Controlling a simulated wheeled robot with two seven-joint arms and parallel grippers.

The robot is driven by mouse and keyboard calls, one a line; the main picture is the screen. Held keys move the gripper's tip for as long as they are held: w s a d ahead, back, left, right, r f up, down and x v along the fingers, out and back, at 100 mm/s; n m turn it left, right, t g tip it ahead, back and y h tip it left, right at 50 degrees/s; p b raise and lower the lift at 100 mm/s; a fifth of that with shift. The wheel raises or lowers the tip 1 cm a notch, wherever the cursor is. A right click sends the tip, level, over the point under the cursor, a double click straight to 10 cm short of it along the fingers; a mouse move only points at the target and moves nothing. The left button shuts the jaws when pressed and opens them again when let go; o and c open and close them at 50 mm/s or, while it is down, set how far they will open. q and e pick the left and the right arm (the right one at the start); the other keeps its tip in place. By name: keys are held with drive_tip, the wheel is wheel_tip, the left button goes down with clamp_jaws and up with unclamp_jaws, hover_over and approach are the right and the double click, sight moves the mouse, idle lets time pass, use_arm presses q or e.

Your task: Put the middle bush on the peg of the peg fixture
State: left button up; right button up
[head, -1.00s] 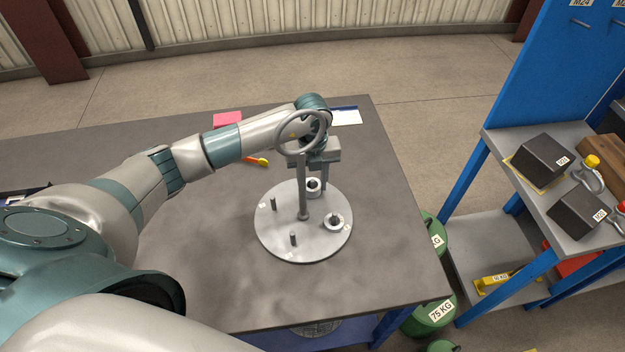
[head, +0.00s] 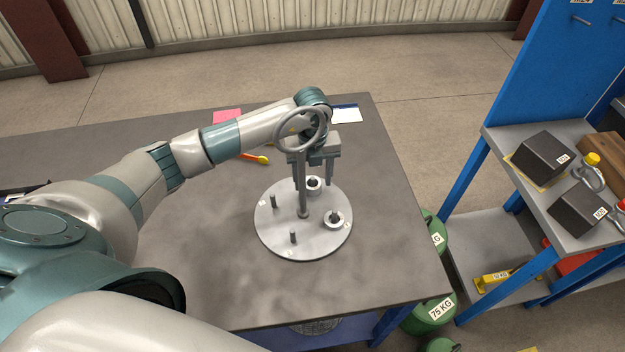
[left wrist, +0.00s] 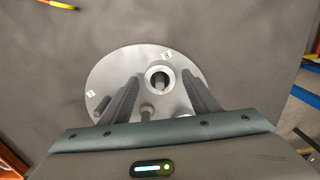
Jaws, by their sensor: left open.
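The round grey peg plate (head: 275,238) lies on the table with several upright pegs. One grey ring-shaped bush (head: 313,184) sits around a peg at the back, and another bush (head: 334,220) sits around a peg at the right. Bare pegs stand at the left (head: 273,202) and front (head: 293,237). I cannot tell which bush is the middle one. My left gripper (head: 315,178) is open and points down over the back bush. In the left wrist view that bush (left wrist: 160,80) shows between the open fingers (left wrist: 162,80), its peg inside it. My right gripper is not in view.
A tall post (head: 302,190) with a large ring on top rises from the plate's middle, close to my left gripper. An orange-handled tool (head: 256,159), a pink pad (head: 227,116) and a white sheet (head: 346,115) lie behind. The table's front is clear.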

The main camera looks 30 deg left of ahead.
use_arm(q)
wheel_tip(320, 180, up, 11)
drive_tip(key=b, duration=0.4)
drive_tip(key=shift+r, duration=0.15)
idle(0.4)
